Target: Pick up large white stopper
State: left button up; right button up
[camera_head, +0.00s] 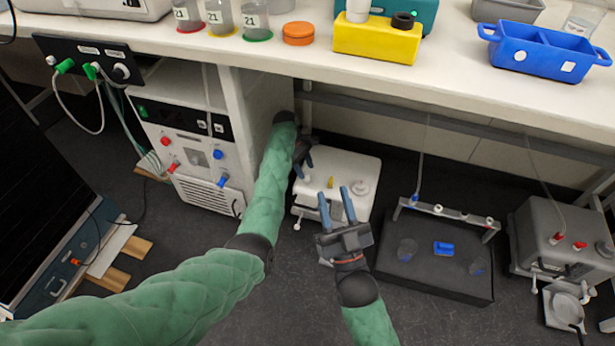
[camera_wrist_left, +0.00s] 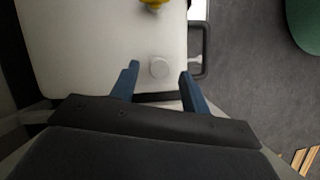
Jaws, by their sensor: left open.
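A white container (camera_head: 345,165) stands on the floor under the bench; its pale top also shows in the left wrist view (camera_wrist_left: 80,45). A round white stopper (camera_head: 360,187) sits at its right side in the head view. Another white round stopper (camera_wrist_left: 159,69) is at its left end, framed between my left fingers in the left wrist view. Whether the fingers are level with it I cannot tell. My left gripper (camera_head: 303,165) is open and empty at the container's left end. My right gripper (camera_head: 334,193) is open and empty, in front of the container in the head view.
A yellow fitting (camera_head: 331,183) stands up between the two stoppers. A grey box unit (camera_head: 185,110) stands close on the left, and the bench (camera_head: 440,75) hangs above. A black tray (camera_head: 430,275) lies to the right. Dark floor (camera_head: 285,290) is clear in front.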

pick_arm(q)
jog(key=shift+x, duration=0.85)
grip_shut()
pick_arm(e)
jog(key=shift+t, duration=0.9)
jog(key=r, duration=0.1)
jog(key=s+r, duration=0.1)
jog(key=r, duration=0.2)
jog(key=shift+s+d+r, duration=0.2)
jog(key=shift+s+d, duration=0.05)
jog(key=shift+d, duration=0.05)
jog(key=shift+f, duration=0.1)
